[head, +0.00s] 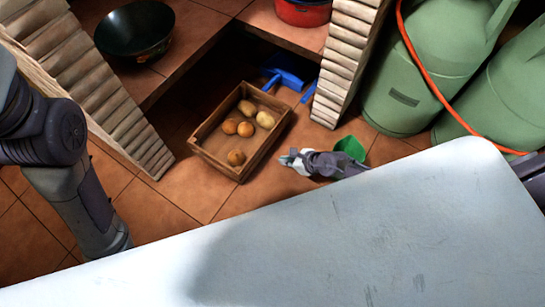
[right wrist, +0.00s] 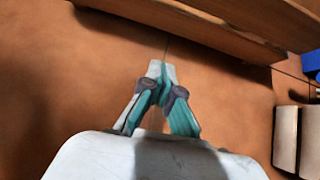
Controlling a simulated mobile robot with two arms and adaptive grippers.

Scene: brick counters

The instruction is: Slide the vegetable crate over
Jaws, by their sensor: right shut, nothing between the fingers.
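The vegetable crate (head: 213,163) is a brown wooden box on the tiled floor, at the opening under the brick counter. It holds several round and oval vegetables (head: 246,128), tan to orange, that look like potatoes or onions. My right gripper (head: 284,159) is low by the floor, just right of the crate's near right side. In the right wrist view its teal fingertips (right wrist: 161,70) meet and hold nothing. The crate's wooden side (right wrist: 195,27) runs across the top there, with a gap of floor between. My left arm shows at the left, but its gripper is hidden.
A blue dustpan-like object (head: 287,80) lies behind the crate. Brick pillars (head: 345,55) stand on both sides of the opening. Green gas cylinders (head: 398,95) with an orange hose are at the right. A dark bowl (head: 135,30) and a red pot (head: 303,12) are on the counter.

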